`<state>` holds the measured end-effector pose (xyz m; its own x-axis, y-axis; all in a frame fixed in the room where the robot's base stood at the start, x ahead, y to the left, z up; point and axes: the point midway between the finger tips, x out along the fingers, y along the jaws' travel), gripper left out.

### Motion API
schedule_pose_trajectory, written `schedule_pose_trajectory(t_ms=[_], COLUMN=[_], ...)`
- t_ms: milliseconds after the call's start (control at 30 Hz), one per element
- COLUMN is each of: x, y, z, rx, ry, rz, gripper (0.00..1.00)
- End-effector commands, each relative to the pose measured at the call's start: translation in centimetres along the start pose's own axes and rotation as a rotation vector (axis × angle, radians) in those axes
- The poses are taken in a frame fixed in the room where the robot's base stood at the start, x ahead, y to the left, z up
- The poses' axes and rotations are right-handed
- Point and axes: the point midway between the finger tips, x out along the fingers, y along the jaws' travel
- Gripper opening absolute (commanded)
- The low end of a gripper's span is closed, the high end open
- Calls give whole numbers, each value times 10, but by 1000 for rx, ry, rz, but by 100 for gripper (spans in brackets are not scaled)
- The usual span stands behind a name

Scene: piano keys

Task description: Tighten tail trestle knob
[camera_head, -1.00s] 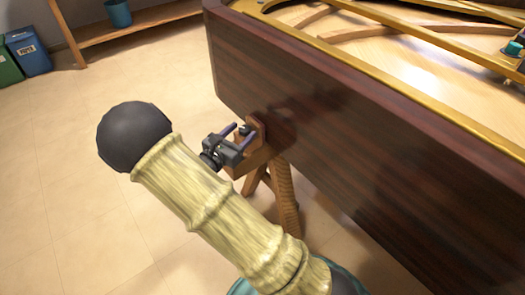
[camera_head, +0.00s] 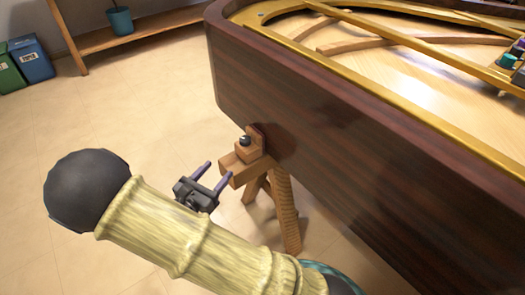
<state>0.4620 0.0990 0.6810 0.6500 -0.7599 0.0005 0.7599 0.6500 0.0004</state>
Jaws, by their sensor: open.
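The tail trestle (camera_head: 285,205) is wooden and stands under the near end of the piano, against its dark side. I cannot tell whether the fingers touch the block or how tight the knob is.
The dark wooden piano case (camera_head: 340,130) with its gold frame fills the right side. Tiled floor (camera_head: 140,120) is open to the left. A wooden shelf (camera_head: 150,32) with a blue pot (camera_head: 120,20) and blue and green bins (camera_head: 32,58) stand at the back left.

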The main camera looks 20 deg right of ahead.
Motion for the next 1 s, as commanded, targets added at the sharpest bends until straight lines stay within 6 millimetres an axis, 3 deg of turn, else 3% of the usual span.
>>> schedule_pose_trajectory(t_ms=[300,600,1000], x=[-47,-22,-5], y=[0,-34,-84], z=[1,30,67], rx=[-2,67,203], ry=[1,123,308], rz=[3,-174,-433], gripper=[55,55,55])
